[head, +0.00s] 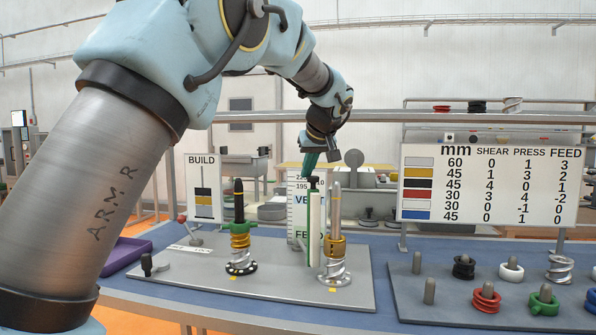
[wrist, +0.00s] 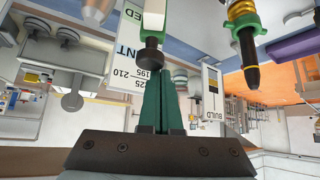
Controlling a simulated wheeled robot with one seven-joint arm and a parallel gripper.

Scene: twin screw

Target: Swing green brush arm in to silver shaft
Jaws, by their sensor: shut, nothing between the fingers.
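The green brush arm (head: 315,228) is an upright white and green strip with a black knob (head: 313,183) on top. It stands just left of the silver shaft (head: 336,205); whether they touch I cannot tell. The silver shaft carries gold and silver screw pieces. My gripper (head: 310,166) points down with its green fingers shut and empty, tips right at the knob. In the wrist view the fingertips (wrist: 164,80) are close to the knob (wrist: 150,58), with the brush arm (wrist: 154,16) beyond and the silver shaft tip (wrist: 98,10) to the left.
A black shaft (head: 239,210) with gold, green and silver pieces stands on the same grey plate (head: 200,272) at left. A gauge board (head: 297,215) stands behind the brush arm. A grey tray (head: 450,305) of screw pieces on pegs lies at right. A black-knobbed post (head: 147,264) stands front left.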

